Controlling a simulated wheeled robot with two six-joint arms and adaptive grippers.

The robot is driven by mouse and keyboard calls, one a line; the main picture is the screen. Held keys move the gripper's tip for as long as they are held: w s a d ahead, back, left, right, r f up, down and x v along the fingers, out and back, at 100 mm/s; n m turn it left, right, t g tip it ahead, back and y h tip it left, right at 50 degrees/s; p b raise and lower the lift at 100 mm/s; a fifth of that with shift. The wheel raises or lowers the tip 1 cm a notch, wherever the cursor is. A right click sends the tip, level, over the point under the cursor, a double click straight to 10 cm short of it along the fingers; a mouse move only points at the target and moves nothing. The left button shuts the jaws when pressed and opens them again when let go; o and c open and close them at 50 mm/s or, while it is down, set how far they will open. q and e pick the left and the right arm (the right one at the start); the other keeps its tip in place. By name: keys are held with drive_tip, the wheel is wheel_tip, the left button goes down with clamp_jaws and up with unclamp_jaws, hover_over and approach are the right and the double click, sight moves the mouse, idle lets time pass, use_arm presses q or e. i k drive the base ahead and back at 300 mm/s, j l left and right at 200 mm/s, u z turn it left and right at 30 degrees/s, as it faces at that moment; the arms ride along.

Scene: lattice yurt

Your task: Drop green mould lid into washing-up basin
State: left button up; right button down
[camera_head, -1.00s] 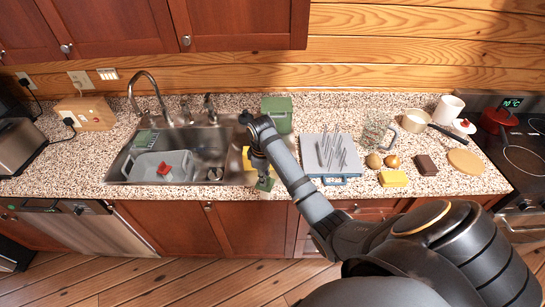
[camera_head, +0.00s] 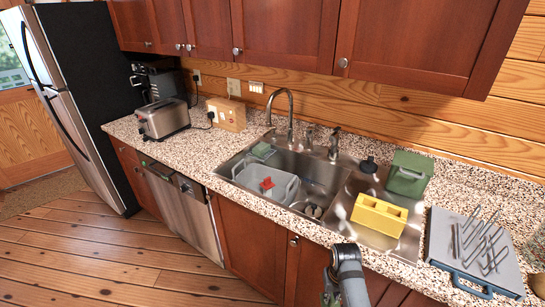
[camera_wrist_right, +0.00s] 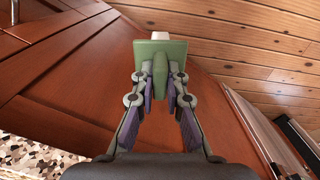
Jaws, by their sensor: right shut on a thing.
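My right gripper (camera_wrist_right: 160,95) is shut on the green mould lid (camera_wrist_right: 160,55), gripping its raised handle in the wrist view; the square plate lies beyond the fingertips. In the head view this gripper (camera_head: 329,294) is at the bottom edge, low in front of the cabinets and partly cut off. The washing-up basin (camera_head: 255,189) is a grey tub inside the left part of the steel sink, up and left of the gripper. A red object (camera_head: 267,185) shows in it. My left gripper is not in view.
The sink (camera_head: 322,172) has a tall faucet (camera_head: 290,112) behind it. A grey rack (camera_head: 478,250) is right. A toaster (camera_head: 164,118) and wooden box (camera_head: 227,114) stand left.

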sight(257, 184)
drive_tip(key=i+j+z, duration=0.15)
drive_tip(key=j, duration=0.4)
drive_tip(key=i+j+z, duration=0.2)
drive_tip(key=j, duration=0.4)
drive_tip(key=i+j+z, duration=0.15)
drive_tip(key=j, duration=0.45)
drive_tip(key=i+j+z, duration=0.2)
drive_tip(key=j, duration=0.45)
drive_tip(key=j+z, duration=0.15)
drive_tip(key=j, duration=0.45)
